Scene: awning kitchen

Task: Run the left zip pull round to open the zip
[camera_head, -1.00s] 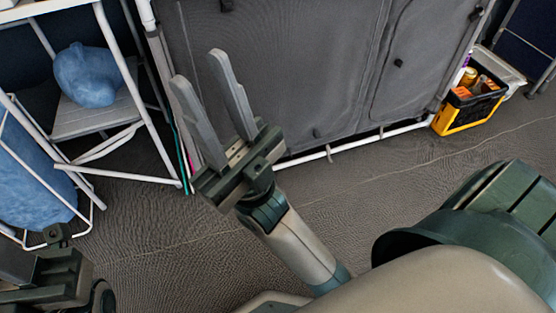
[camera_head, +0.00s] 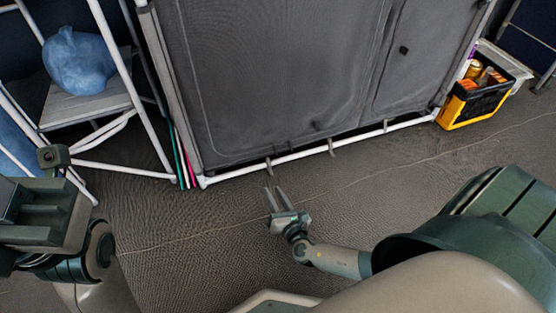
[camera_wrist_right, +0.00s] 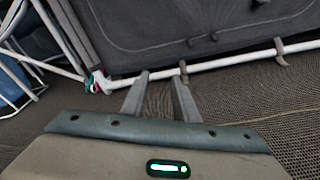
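The grey fabric cupboard front (camera_head: 270,80) fills the top middle of the head view, with seam lines near its edges. A small dark tab (camera_head: 403,50) sits on its right part. In the right wrist view a small dark tab (camera_wrist_right: 214,37) shows low on the fabric; I cannot tell whether either is the left zip pull. My right gripper (camera_head: 274,188) is low over the floor, in front of the cupboard's bottom rail.
The white bottom rail (camera_head: 300,154) has several grey hooks. A yellow-black crate (camera_head: 470,105) stands right. The floor (camera_head: 420,170) in front is largely clear.

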